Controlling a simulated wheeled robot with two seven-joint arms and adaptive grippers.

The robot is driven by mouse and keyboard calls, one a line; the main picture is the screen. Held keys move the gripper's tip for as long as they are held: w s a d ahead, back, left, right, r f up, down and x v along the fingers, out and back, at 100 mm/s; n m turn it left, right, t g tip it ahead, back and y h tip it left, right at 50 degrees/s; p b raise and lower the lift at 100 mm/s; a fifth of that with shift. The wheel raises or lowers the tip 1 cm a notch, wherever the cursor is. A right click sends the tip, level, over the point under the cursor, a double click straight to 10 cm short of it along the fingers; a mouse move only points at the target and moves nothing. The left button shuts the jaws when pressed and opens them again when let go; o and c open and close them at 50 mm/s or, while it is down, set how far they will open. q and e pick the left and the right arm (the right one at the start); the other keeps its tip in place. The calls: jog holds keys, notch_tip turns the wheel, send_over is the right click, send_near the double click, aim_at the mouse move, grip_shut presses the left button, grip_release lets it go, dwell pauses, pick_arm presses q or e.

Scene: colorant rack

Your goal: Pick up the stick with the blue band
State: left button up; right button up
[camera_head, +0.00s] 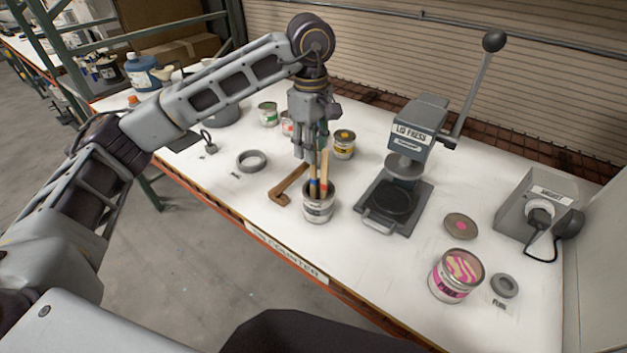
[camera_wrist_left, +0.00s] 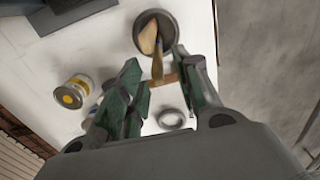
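A small open can (camera_head: 318,208) stands on the white counter and holds wooden sticks. One stick has a blue band (camera_head: 314,184) and another has a red band (camera_head: 323,187), both near the can's rim. My left gripper (camera_head: 312,158) points down just above the can, around the sticks' upper ends. In the left wrist view, its green-padded fingers (camera_wrist_left: 157,72) are apart. A stick (camera_wrist_left: 157,66) rises between them from the can (camera_wrist_left: 168,44); its band colour is hard to tell there. I see no clear contact. My right gripper is not in view.
A lid press (camera_head: 418,130) stands right of the can. A yellow-marked can (camera_head: 344,146) stands behind. A pink paint can (camera_head: 452,278) is at front right.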

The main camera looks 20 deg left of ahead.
aim_at(313, 168)
pick_arm(q)
jog(key=shift+f, duration=0.2)
jog(key=shift+f+p, duration=0.55)
jog(key=shift+f, duration=1.85)
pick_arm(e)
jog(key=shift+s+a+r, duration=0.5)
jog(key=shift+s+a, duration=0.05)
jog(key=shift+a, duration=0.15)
pick_arm(q)
grip_shut()
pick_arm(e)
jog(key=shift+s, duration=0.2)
